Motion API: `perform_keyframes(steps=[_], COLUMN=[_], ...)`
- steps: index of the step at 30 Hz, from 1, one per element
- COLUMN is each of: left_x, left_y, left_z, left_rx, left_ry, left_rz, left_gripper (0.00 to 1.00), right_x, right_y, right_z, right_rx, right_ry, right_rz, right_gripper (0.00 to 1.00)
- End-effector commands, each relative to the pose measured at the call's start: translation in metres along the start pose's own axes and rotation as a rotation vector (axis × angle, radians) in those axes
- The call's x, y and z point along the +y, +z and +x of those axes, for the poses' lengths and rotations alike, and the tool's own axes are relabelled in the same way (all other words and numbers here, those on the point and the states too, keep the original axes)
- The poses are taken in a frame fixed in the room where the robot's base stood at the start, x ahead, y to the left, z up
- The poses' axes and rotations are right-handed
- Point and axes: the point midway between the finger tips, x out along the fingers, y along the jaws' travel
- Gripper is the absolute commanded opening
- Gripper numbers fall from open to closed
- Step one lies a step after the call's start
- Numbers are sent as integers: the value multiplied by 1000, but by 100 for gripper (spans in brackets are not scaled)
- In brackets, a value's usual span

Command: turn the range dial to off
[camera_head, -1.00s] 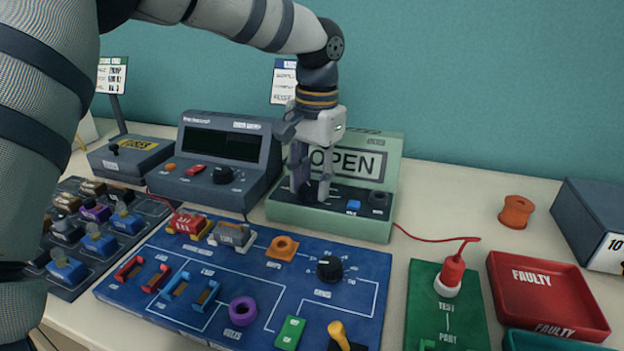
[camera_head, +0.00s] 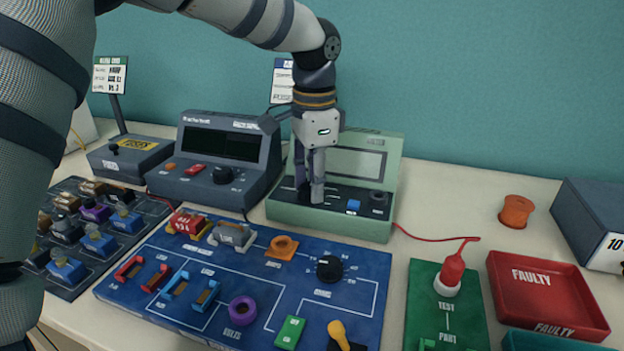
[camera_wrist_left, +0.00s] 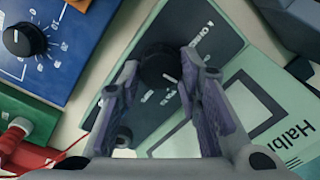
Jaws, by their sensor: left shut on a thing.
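The green meter (camera_head: 330,222) stands at the back middle of the table, and its screen (camera_head: 352,163) is blank. Its black range dial (camera_wrist_left: 158,66) sits between my fingertips in the left wrist view, with printed marks around it. In the head view the fingers mostly hide the dial. My left gripper (camera_head: 310,196) reaches down from above and is shut on the dial. Its two fingers (camera_wrist_left: 160,76) flank the dial in the left wrist view. My right gripper is in neither view.
A blue circuit board (camera_head: 262,322) with its own black knob (camera_head: 329,268) lies in front. A dark grey instrument (camera_head: 222,165) stands close on the left. A red cable (camera_head: 430,239) runs from the meter's right side to the red probe (camera_head: 452,271). A red tray (camera_head: 548,290) is at right.

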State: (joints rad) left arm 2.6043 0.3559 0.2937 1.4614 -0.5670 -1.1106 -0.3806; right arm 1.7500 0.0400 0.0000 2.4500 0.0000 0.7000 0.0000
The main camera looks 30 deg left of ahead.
Motion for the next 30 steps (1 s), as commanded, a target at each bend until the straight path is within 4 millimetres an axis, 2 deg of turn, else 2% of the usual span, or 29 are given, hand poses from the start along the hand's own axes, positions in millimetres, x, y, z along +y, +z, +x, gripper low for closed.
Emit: perform_keyframes(steps=[8,21,22,24,30], left_x=[0,0,0,0,0], left_y=[0,0,0,0,0], left_z=[0,0,0,0,0], left_rx=[3,4,4,4,4], left_ry=[0,1,1,1,0], left_rz=[72,81,81,81,81], left_gripper=[4,4,36,52,52], right_x=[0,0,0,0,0], right_y=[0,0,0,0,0], right_z=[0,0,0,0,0], right_rx=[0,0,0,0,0], right_ry=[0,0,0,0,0], right_rz=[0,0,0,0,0], right_gripper=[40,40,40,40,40])
